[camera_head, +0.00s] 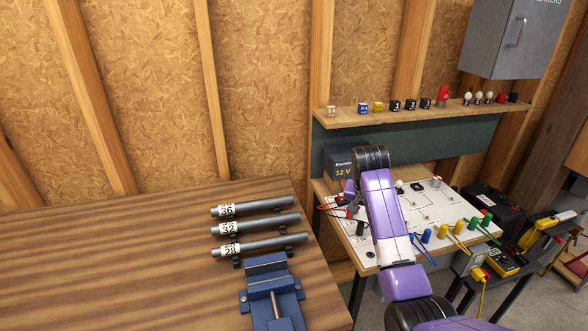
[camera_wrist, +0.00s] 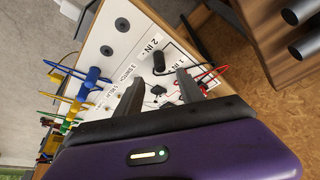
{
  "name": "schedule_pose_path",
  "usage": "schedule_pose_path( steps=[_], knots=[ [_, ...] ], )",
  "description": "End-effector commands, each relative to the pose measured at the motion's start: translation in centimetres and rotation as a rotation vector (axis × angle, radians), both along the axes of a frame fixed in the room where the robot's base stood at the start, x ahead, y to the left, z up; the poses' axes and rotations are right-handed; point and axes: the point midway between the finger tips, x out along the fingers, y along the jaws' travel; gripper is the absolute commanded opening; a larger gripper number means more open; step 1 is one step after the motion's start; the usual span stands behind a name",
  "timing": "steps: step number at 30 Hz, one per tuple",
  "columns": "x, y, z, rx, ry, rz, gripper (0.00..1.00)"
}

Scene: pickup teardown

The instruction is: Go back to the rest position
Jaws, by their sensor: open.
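My gripper (camera_wrist: 162,76) is open, with its two dark fingers apart over the white circuit board (camera_wrist: 112,38) in the wrist view. Nothing is clamped between the fingers. A black plug (camera_wrist: 160,62) at the "2 IN -" label shows near the fingertips; I cannot tell whether a finger touches it. A black lead with a small clip end lies on the board between the fingers. In the head view my purple arm reaches over the board (camera_head: 428,215), and the gripper is mostly hidden behind it, near the board's left edge.
A 12 V box (camera_head: 341,165) stands close behind my arm. A shelf (camera_head: 400,118) with small blocks and bulbs runs above. Coloured plugs (camera_head: 458,227) and leads line the board's front. A wooden bench (camera_head: 120,260) at left holds a blue vise (camera_head: 270,290) and labelled tubes (camera_head: 262,224).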

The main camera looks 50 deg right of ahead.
Motion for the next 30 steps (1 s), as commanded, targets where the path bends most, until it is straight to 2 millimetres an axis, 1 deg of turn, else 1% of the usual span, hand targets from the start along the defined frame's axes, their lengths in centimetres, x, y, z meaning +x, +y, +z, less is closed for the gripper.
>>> schedule_pose_path(
  steps=[5,8,11,12,14,15,17,20,23,26,27,29,30],
  knots=[
    [0.0,0.0,0.0,-0.002,0.0,0.006,0.45],
    [0.9,-0.7,0.5,-0.039,-0.027,0.03,0.45],
    [2.7,-2.1,2.2,-0.12,-0.099,0.074,0.45],
    [3.6,-2.7,3.4,-0.167,-0.139,0.095,0.45],
    [4.8,-3.5,5.1,-0.238,-0.203,0.125,0.45],
    [5.3,-3.7,5.6,-0.281,-0.238,0.147,0.45],
    [6.1,-3.3,6.1,-0.34,-0.292,0.182,0.45],
    [7.1,-1.5,6.1,-0.432,-0.376,0.249,0.45],
    [7.6,1.3,5.7,-0.512,-0.452,0.315,0.45],
    [7.6,4.9,5.0,-0.581,-0.525,0.381,0.45],
    [7.3,6.5,4.7,-0.606,-0.553,0.405,0.45],
    [6.8,9.0,4.3,-0.641,-0.593,0.441,0.45],
    [6.3,10.7,4.1,-0.661,-0.62,0.464,0.45]
  ],
)
